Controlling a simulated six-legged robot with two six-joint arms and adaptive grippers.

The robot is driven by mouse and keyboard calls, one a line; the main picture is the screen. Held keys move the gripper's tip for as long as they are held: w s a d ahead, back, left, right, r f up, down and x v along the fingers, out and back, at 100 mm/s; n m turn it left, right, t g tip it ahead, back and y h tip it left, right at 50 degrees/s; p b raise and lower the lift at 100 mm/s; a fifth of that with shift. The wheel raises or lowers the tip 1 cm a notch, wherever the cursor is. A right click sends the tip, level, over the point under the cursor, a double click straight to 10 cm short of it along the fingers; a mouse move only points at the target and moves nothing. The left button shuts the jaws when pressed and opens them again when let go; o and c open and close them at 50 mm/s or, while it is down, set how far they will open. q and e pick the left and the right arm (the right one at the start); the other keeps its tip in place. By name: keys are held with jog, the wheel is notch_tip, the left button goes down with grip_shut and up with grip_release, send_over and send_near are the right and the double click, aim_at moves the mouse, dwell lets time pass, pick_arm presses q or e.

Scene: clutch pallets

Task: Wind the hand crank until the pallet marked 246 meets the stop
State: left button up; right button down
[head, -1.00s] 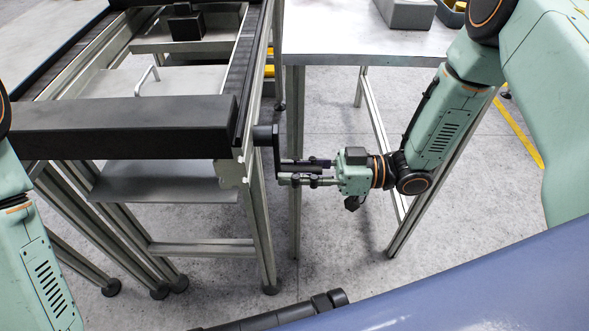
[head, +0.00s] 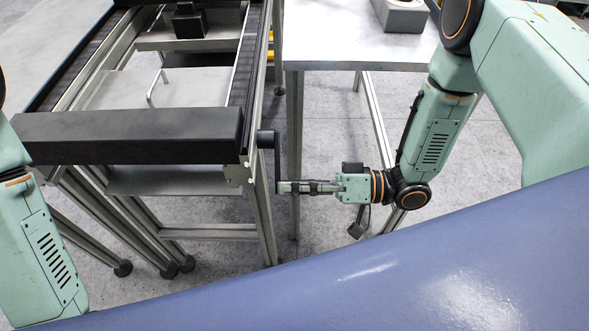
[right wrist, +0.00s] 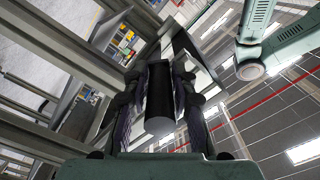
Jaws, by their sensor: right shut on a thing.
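The hand crank (head: 277,163) sits on the right side of the conveyor frame, its dark arm hanging down from the hub. My right gripper (head: 297,187) is shut around its handle, which points right. In the right wrist view the black cylindrical handle (right wrist: 159,98) lies between the two fingers. On the conveyor, a flat grey plate (head: 115,89) with a white bar handle lies behind the thick black front beam (head: 130,137). I read no 246 marking, and I cannot tell which part is the stop. My left gripper is out of view.
A black block (head: 188,22) stands on the conveyor farther back. A table (head: 345,45) with a grey block (head: 400,14) is at the back right. Frame legs stand close to the crank. The floor between crank and table is bare.

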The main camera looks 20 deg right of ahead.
jog(key=shift+s+a+r+m+p, duration=0.15)
jog(key=shift+s+r+m+p, duration=0.3)
jog(key=shift+r+m+p, duration=0.4)
jog(key=shift+s+a+r+m+p, duration=0.1)
jog(key=shift+s+r+m+p, duration=0.5)
jog(key=shift+m+p, duration=0.35)
jog(key=shift+s+a+r+m+p, duration=0.15)
jog(key=shift+s+r+m+p, duration=0.2)
jog(key=shift+r+m+p, duration=0.55)
jog(key=c, duration=1.2)
grip_release()
jog(key=shift+f, duration=0.1)
jog(key=shift+o, duration=0.2)
jog(key=v, duration=1.2)
